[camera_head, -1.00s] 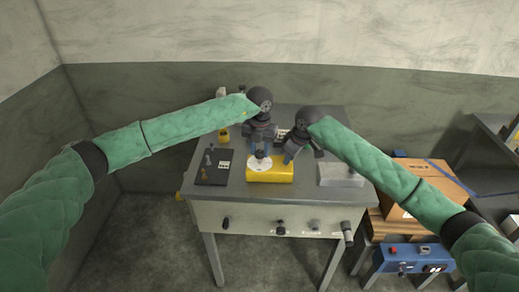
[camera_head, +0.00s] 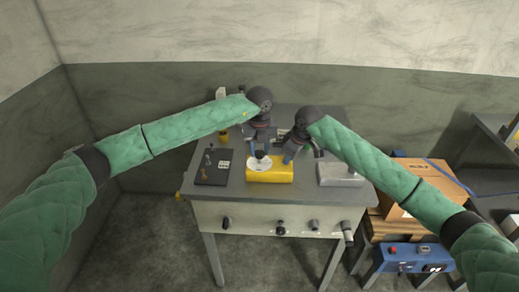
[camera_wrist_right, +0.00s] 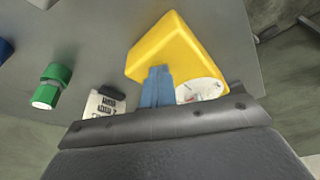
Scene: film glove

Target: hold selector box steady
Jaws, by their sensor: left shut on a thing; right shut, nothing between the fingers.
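The yellow selector box (camera_head: 284,175) sits on the grey bench top, with a round white dial (camera_head: 256,164) on its upper face. It also shows in the right wrist view (camera_wrist_right: 176,48), where part of the dial (camera_wrist_right: 200,91) is visible. My left gripper (camera_head: 259,154) points down over the dial, shut on what looks like its knob, mostly hidden by the fingers. My right gripper (camera_head: 288,158) is shut and empty at the box's far right edge. In the right wrist view its blue fingertips (camera_wrist_right: 158,72) overlap the box; I cannot tell if they touch it.
A dark panel (camera_head: 214,168) with small parts lies left of the box. A grey block (camera_head: 341,175) lies to the right. A green-and-white part (camera_wrist_right: 52,86) shows in the right wrist view. Knobs line the bench front. Boxes and a blue unit (camera_head: 413,260) stand right.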

